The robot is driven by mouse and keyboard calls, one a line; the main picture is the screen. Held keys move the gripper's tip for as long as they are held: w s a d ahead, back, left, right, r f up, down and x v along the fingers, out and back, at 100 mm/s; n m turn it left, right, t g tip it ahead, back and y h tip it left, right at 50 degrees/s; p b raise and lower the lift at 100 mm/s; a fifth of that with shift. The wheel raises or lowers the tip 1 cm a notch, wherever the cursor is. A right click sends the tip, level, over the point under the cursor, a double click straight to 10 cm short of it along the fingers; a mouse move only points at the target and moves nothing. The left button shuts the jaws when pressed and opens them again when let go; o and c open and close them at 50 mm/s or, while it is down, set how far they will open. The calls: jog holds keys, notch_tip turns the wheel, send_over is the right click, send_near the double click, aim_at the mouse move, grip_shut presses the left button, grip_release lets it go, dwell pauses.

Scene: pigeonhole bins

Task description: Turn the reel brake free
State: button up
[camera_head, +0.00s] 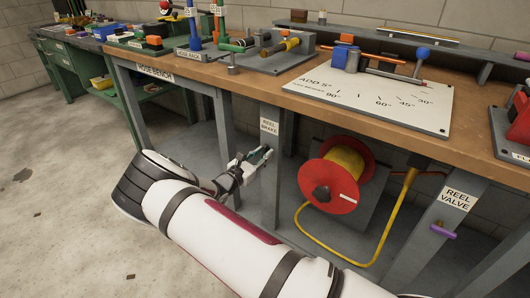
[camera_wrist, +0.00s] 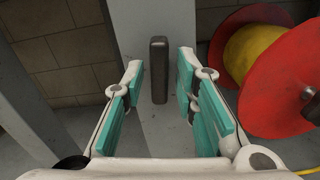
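The reel brake handle (camera_wrist: 158,68) is a dark grey upright bar on the front of a grey bench leg. In the wrist view it stands between my two teal-padded fingers, with a gap on each side. My gripper (camera_head: 257,157) is open in front of the leg, just below the REEL BRAKE label (camera_head: 269,128). My fingers hide the handle in the head view, and I cannot tell how deep between them it sits. The red reel (camera_head: 314,178) with its yellow hose is to the right of the leg; it also shows in the wrist view (camera_wrist: 287,88).
The workbench top (camera_head: 262,84) is above my gripper. A yellow hose (camera_head: 305,228) loops below the reel. A purple reel valve handle (camera_head: 443,232) is on the leg at right. A green bench (camera_head: 75,62) is at far left. The floor at left is clear.

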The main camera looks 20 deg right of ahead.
jog(key=shift+a, duration=0.1)
jog(key=p+v, duration=0.1)
jog(key=v, duration=0.4)
jog(key=shift+s+a, duration=0.3)
